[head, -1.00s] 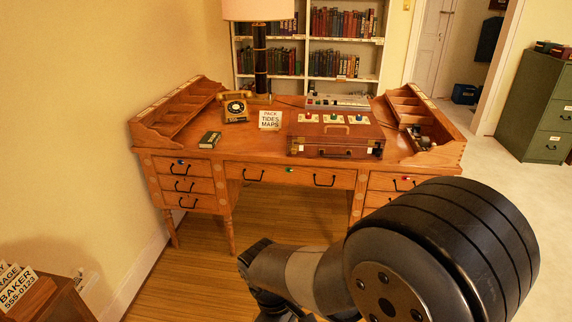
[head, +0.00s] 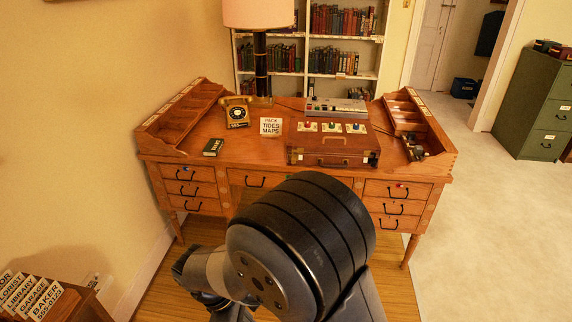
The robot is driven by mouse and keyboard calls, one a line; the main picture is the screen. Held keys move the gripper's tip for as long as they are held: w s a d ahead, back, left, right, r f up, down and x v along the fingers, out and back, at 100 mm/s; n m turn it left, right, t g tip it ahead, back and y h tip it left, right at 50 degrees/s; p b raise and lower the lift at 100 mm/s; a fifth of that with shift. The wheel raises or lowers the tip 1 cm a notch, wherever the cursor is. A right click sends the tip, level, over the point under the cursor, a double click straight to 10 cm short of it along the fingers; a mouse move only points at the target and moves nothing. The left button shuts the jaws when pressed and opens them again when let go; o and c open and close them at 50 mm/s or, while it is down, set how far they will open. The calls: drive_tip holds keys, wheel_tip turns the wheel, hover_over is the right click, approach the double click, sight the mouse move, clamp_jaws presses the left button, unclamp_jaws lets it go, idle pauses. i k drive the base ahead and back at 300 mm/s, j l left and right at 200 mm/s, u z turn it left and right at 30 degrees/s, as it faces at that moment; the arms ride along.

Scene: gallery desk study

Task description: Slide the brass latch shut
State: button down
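A brown case (head: 333,146) with a handle lies closed on the desk, right of centre. Small brass-coloured fittings show on its front, but they are too small to tell whether one is the brass latch or how it stands. No other brass latch can be made out. My arm reaches across the lower middle of the head view, in front of the desk and apart from the case. No gripper fingers show; the end of my arm is hidden or out of frame.
The wooden desk (head: 245,152) holds a telephone (head: 236,112), a sign card (head: 270,127), a dark book (head: 213,147), a lamp (head: 260,62) and a grey panel (head: 336,107). A green cabinet (head: 541,105) stands at right. Pale floor (head: 495,235) is clear at right.

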sight(292, 157)
drive_tip(key=i+j, duration=0.1)
drive_tip(key=i, duration=1.25)
drive_tip(key=i+j, duration=0.1)
drive_tip(key=i, duration=1.25)
